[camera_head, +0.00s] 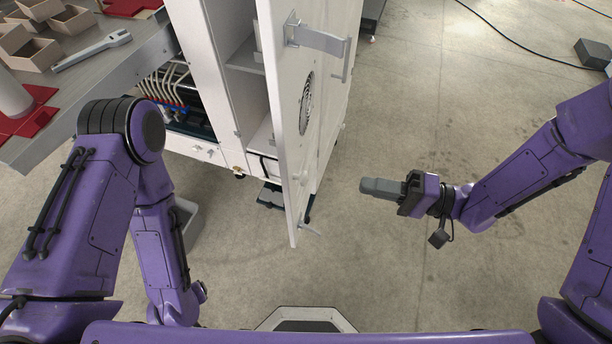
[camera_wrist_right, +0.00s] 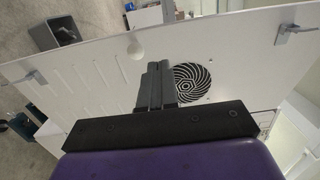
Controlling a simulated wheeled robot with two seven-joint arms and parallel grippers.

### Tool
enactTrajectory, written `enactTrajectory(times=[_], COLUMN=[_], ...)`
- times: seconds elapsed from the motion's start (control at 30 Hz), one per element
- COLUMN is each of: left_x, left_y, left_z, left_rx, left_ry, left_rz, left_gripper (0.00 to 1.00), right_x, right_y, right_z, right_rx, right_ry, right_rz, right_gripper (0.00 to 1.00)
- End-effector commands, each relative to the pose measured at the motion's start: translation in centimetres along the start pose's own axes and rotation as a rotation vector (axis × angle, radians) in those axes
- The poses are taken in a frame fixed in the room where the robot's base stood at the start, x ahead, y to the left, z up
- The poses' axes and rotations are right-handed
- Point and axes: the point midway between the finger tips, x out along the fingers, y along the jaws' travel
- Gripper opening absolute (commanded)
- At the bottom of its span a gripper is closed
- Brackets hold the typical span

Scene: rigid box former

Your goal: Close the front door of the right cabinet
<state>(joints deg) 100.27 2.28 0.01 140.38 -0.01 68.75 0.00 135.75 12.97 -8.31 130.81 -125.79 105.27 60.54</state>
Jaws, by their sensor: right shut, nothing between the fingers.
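The white cabinet's front door (camera_head: 292,150) stands open in the head view, swung out toward me and seen at a steep angle. It has a round vent and a bracket with a handle near its top. Behind it, part of the cabinet (camera_head: 206,75) interior with shelves shows. My right gripper (camera_head: 366,187) is shut and empty, to the right of the door and apart from it in the head view. In the right wrist view, the shut fingers (camera_wrist_right: 156,82) point toward a broad white panel (camera_wrist_right: 100,85) with a round vent. My left arm shows, but its fingers do not.
A grey workbench (camera_head: 100,75) with small boxes (camera_head: 33,52) and a wrench-like tool (camera_head: 92,49) stands at the left. A light bin (camera_head: 188,225) is on the floor beside my left arm. The concrete floor (camera_head: 440,110) right of the door is mostly open, with a black cable farther back.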

Motion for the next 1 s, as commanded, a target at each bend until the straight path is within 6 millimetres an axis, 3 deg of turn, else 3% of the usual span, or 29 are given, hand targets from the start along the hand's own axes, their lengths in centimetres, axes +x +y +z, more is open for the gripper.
enactTrajectory(times=[0.6, 0.8, 1.0], left_x=[-1.6, -1.7, -1.7], left_y=[-0.1, -0.2, -0.1], left_z=[-0.7, -0.7, -0.7], left_rx=[0.0, 0.0, 0.0], left_ry=[0.0, 0.0, 0.0], left_rz=[0.0, 0.0, 0.0], left_gripper=[0.71, 0.71, 0.71], right_x=[12.0, 13.4, 13.5], right_y=[-0.1, 0.1, 0.1], right_z=[0.1, 0.1, 0.1], right_rx=[-0.001, -0.001, -0.001], right_ry=[-0.002, 0.001, 0.002], right_rz=[0.004, 0.003, 0.003], right_gripper=[0.0, 0.0, 0.0])
